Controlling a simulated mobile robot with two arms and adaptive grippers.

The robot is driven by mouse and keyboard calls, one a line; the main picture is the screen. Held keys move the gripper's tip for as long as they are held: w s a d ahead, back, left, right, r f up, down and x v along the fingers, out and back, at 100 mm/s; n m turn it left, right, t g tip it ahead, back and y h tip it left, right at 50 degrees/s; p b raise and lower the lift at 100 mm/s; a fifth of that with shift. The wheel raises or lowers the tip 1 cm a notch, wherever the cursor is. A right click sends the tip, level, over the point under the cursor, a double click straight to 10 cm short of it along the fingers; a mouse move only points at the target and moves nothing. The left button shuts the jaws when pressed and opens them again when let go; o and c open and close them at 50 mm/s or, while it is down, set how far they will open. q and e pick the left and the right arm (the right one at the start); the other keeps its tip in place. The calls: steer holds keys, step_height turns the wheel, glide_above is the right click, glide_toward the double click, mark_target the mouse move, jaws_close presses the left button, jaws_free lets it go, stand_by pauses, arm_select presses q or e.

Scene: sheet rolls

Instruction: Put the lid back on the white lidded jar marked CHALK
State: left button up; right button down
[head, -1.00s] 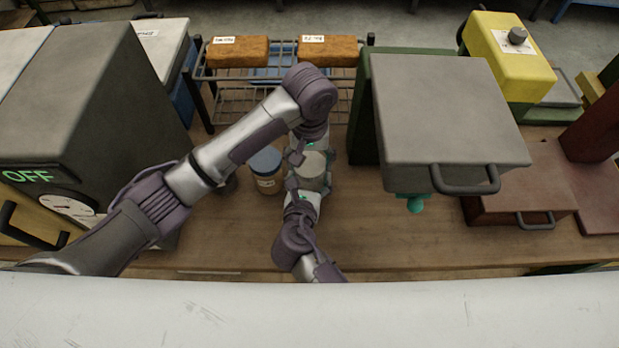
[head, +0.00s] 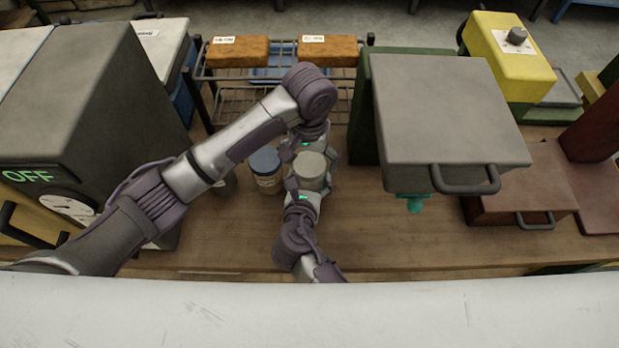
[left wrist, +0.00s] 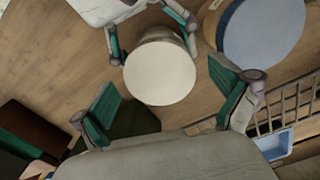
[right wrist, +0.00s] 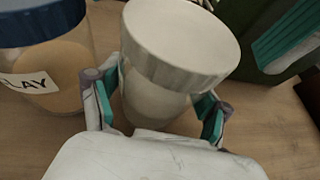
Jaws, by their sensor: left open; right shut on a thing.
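The white jar (right wrist: 150,103) stands upright on the bench, its pale lid (right wrist: 180,42) resting on its top. The lid also shows in the head view (head: 311,164) and the left wrist view (left wrist: 160,73). It looks level; whether it is fully seated I cannot tell. The CHALK marking is out of sight. My right gripper (right wrist: 160,110) is shut on the jar's body, below the lid. My left gripper (left wrist: 172,88) is open above the lid, its fingers apart and clear of it. In the head view its hand is partly hidden by its own arm.
A blue-lidded CLAY jar (head: 266,170) stands close left of the white jar. A wire rack (head: 240,92) with orange bricks is behind. A grey box with a handle (head: 445,115) stands right, a grey OFF machine (head: 80,110) left. Bare bench (head: 350,230) lies in front.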

arm_select(q)
steer(key=shift+r, duration=2.25)
steer(key=shift+c, duration=0.3)
steer(key=shift+r, duration=0.15)
step_height(320, 180, up, 3)
steer(key=n, duration=0.3)
steer(key=shift+r, duration=0.1)
steer(key=shift+f, duration=4.05)
